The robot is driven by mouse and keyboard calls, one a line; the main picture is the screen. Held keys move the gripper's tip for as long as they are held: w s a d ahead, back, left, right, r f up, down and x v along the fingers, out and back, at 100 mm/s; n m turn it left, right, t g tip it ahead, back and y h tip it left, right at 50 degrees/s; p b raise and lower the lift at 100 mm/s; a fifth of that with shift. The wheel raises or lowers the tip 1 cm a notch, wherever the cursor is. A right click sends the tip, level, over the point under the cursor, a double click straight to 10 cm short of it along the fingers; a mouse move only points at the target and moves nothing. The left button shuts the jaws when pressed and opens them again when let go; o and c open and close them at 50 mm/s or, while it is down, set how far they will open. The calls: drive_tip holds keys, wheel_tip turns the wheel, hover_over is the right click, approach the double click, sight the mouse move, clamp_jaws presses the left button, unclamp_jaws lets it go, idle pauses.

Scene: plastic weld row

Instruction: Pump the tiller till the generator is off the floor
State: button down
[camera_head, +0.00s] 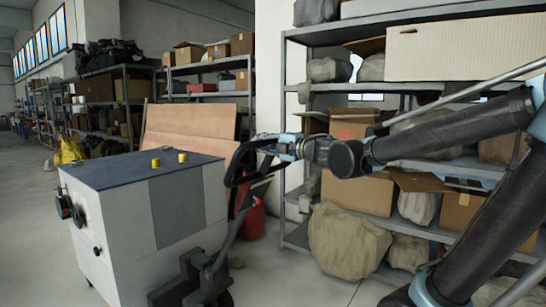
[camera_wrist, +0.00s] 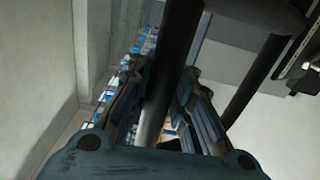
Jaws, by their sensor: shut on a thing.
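The generator (camera_head: 160,220) is a white and grey box with a dark blue top, standing at the left in the head view. Two yellow caps sit on its top. The pallet truck (camera_head: 195,278) stands at its near right corner, low on the floor. Its black tiller (camera_head: 231,225) rises from there, leaning slightly right, to a loop handle. My gripper (camera_head: 262,148) is at the top of the tiller, shut on the handle. In the wrist view a dark bar (camera_wrist: 160,85) runs between the fingers. The gap under the generator cannot be made out.
Metal shelving (camera_head: 292,115) with cardboard boxes and grey sacks stands close behind my arm at the right. Wooden boards (camera_head: 190,120) lean behind the generator. A red object (camera_head: 253,220) stands on the floor behind the tiller. The floor at the far left is open.

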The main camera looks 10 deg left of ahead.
drive_tip(key=w+a+r, duration=0.3)
drive_tip(key=a, duration=0.4)
drive_tip(key=w+a+r, duration=0.3)
drive_tip(key=a, duration=0.4)
drive_tip(key=w+a+r, duration=0.3)
drive_tip(key=a, duration=0.4)
drive_tip(key=shift+w+a, duration=0.15)
drive_tip(key=shift+a, duration=0.15)
drive_tip(key=s+d+f, duration=0.5)
drive_tip(key=d+f, duration=0.2)
drive_tip(key=d, duration=0.5)
drive_tip(key=s+d+f, duration=0.6)
drive_tip(key=d+f, duration=0.1)
drive_tip(key=d, duration=0.6)
drive_tip(key=s+d+f, duration=0.5)
drive_tip(key=d+f, duration=0.3)
drive_tip(key=d, duration=0.5)
drive_tip(key=shift+s, duration=0.15)
drive_tip(key=shift+r, duration=0.1)
